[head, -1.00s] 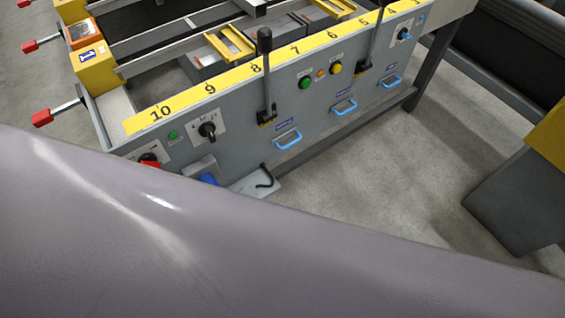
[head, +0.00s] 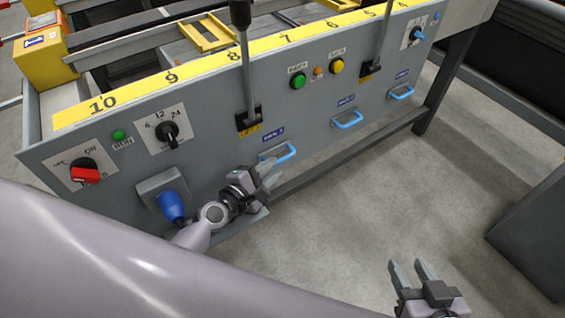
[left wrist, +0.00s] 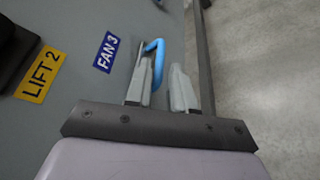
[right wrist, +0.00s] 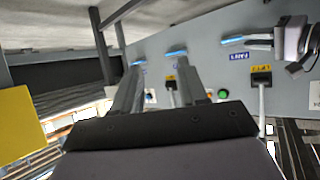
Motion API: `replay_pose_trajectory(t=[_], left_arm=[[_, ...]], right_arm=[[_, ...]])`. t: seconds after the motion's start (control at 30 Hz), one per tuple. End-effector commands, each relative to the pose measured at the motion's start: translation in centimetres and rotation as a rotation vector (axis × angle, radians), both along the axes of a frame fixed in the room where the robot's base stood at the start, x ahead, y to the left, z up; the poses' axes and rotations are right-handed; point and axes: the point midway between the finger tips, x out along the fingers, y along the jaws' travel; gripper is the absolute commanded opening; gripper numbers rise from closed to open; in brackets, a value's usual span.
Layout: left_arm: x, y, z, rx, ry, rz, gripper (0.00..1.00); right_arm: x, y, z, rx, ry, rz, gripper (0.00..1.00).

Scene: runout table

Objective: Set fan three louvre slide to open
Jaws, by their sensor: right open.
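The fan three slide has a blue handle (head: 279,153) under its label on the grey front panel (head: 215,140). In the left wrist view the blue handle (left wrist: 155,52) stands beside the FAN 3 label (left wrist: 106,52). My left gripper (head: 270,172) is open just below the handle, fingers pointing at it. In the left wrist view part of the handle lies between the fingertips, nearer the left finger; I cannot tell whether they touch. The right wrist view shows the handle (right wrist: 236,38) and left gripper (right wrist: 280,40). My right gripper (head: 408,266) is open and empty above the floor.
Two more blue handles (head: 347,120) (head: 401,92) sit further right on the panel. A lift lever (head: 248,80) rises close above the fan three handle. A blue plug (head: 171,206) and red switch (head: 86,174) are at the left.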

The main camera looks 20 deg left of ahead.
Motion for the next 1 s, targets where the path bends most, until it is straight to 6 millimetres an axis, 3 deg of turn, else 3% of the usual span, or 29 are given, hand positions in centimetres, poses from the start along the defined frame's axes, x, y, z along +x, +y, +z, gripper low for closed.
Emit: replay_pose_trajectory(t=[0.37,0.77,0.83,0.87,1.0], left_arm=[[4.3,-1.4,-1.1,0.003,-0.002,-0.002,0.23],[4.9,-1.7,-1.2,0.005,0.000,-0.002,0.23],[4.9,-1.7,-1.2,0.005,0.000,-0.002,0.04],[4.9,-1.7,-1.2,0.005,0.000,-0.002,0.00],[4.9,-1.7,-1.2,0.005,0.000,-0.002,0.00]], right_arm=[[0.3,0.7,-0.2,0.029,-0.012,0.013,0.43],[0.3,0.9,-0.2,0.041,-0.010,0.014,0.43],[0.3,0.9,-0.2,0.041,-0.010,0.014,0.43],[0.3,0.9,-0.2,0.041,-0.010,0.014,0.43],[0.3,0.9,-0.1,0.041,-0.010,0.014,0.43]])
